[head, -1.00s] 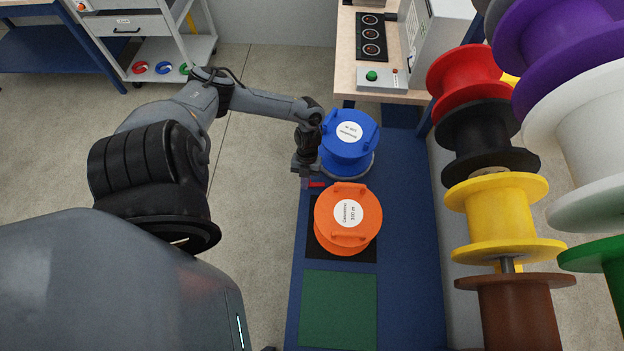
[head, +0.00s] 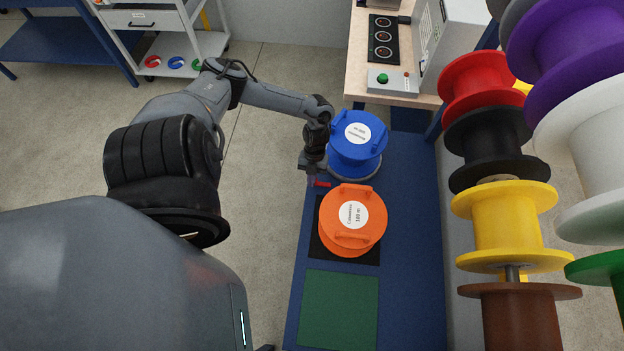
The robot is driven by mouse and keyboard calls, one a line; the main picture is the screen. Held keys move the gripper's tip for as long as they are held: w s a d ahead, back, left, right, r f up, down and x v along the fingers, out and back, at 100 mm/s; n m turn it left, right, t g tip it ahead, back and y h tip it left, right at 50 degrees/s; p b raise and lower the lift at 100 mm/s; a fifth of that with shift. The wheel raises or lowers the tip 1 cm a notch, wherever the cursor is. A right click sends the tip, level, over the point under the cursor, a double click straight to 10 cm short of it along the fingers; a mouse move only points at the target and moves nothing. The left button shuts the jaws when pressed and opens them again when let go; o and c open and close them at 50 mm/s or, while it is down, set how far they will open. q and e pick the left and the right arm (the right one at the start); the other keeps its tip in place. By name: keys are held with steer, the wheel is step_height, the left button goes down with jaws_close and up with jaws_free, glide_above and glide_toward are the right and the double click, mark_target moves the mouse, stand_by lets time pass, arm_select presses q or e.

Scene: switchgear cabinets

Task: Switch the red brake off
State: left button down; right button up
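A small red part (head: 322,184), which looks like the red brake lever, shows at the left edge of the blue bench, between the blue drum (head: 358,156) and the orange drum (head: 351,222). Its exact position setting is too small to tell. My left gripper (head: 312,178) points down just left of the red part, beside the blue drum's base. Its fingers are small and dark, so I cannot tell whether they are open or touch the red part. My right gripper is out of view.
The orange drum stands on a black mat (head: 318,247); a bare green mat (head: 338,311) lies nearer. A wooden table (head: 421,98) with a control box (head: 391,82) stands behind. A rack of coloured spools, including a yellow one (head: 508,227), fills the right side.

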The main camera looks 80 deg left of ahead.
arm_select(q)
steer(key=p+v, duration=0.5)
steer(key=v, duration=0.4)
steer(key=shift+w+r, duration=0.25)
steer(key=shift+r, duration=0.1)
steer(key=shift+s, duration=0.15)
